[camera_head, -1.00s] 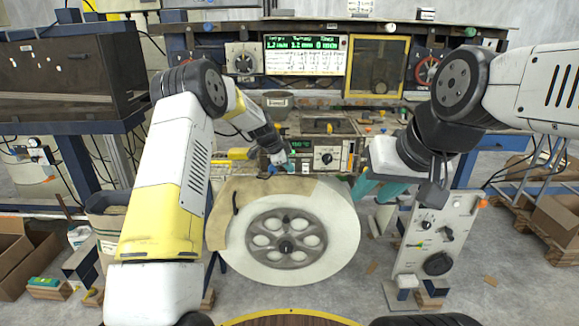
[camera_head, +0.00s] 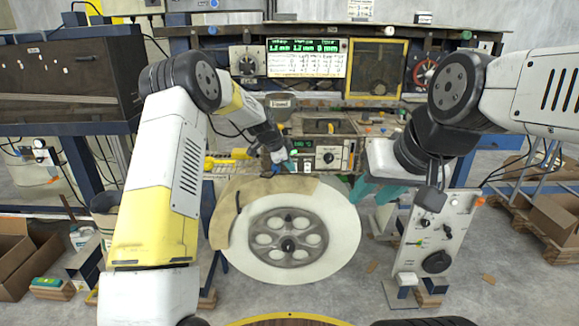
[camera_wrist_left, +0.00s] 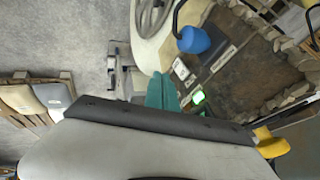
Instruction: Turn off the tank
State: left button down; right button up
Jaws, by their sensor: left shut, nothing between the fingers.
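The tank (camera_head: 330,128) stands on the bench behind the large pale reel. Its front panel (camera_head: 329,156) has a small green display (camera_head: 302,143), a round dial and small switches along its lower left. My left gripper (camera_head: 290,164) is shut and empty at the panel's lower left, close to the switches; I cannot tell if it touches one. In the left wrist view its teal fingertips (camera_wrist_left: 163,92) lie beside a switch plate (camera_wrist_left: 182,72) and a lit green spot (camera_wrist_left: 198,97). My right gripper (camera_head: 378,190) hangs right of the reel, teal fingers apart, empty.
The pale reel (camera_head: 340,245) with its grey hub fills the space in front of the tank. A blue knob (camera_wrist_left: 193,40) is close to my left fingers. A control panel on a stand (camera_head: 437,235) is at the right. Shelves with a green readout (camera_head: 305,46) stand behind.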

pick_arm(q)
jog(key=v, duration=0.8)
jog(key=shift+s, duration=0.15)
pick_arm(e)
jog(key=shift+c, duration=0.5)
